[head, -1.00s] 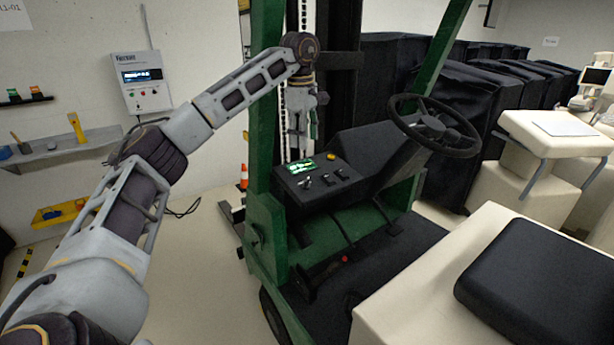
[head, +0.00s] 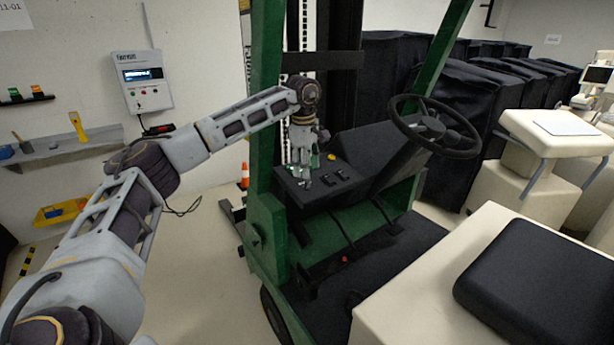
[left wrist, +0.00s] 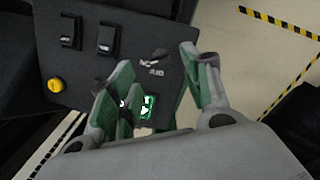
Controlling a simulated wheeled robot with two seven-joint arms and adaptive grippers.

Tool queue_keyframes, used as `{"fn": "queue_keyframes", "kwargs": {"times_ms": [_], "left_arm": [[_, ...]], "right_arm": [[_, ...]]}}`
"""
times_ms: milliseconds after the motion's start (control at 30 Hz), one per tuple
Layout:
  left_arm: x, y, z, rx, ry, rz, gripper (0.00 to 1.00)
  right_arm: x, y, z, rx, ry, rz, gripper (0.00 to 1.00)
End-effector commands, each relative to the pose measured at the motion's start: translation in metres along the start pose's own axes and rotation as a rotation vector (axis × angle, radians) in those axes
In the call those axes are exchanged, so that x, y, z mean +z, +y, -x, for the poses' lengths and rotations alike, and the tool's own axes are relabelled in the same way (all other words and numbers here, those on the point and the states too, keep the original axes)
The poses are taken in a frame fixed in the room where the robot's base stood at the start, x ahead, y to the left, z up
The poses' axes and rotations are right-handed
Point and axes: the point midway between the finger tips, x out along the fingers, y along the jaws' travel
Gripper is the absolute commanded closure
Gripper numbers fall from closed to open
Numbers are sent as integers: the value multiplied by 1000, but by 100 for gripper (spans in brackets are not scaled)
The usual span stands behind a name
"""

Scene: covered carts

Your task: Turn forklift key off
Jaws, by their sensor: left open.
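The green forklift's black control panel (head: 343,188) faces up beside the steering column. The key switch (left wrist: 157,56) shows in the left wrist view as a dark key on the panel, with small white marks under it. My left gripper (head: 308,170) is low over the panel in the head view, its fingers pointing down. In the left wrist view the left gripper (left wrist: 154,75) is open, with nothing between its fingers; the key lies just beyond the gap between the fingertips. Contact cannot be told. The lit green display (left wrist: 146,108) is partly hidden by a finger. My right gripper is not in view.
Two black rocker switches (left wrist: 105,38) and a yellow button (left wrist: 55,85) sit beside the key. The steering wheel (head: 435,125) is to the right, the green mast post (head: 266,110) to the left. The seat (head: 545,285) is in front.

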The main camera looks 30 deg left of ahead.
Motion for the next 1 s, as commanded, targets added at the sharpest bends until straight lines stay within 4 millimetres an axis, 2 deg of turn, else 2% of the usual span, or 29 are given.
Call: {"fn": "queue_keyframes", "kwargs": {"times_ms": [200, 333, 767, 1000], "left_arm": [[0, 0, -26, -2, 1, -1, 52], [0, 0, -36, 0, 1, -1, 52], [0, 0, -44, 1, 0, 0, 52], [0, 0, -43, 1, 0, 0, 80]], "right_arm": [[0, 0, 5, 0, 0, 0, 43], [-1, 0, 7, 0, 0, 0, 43], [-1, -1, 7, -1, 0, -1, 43], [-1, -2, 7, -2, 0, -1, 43]]}}
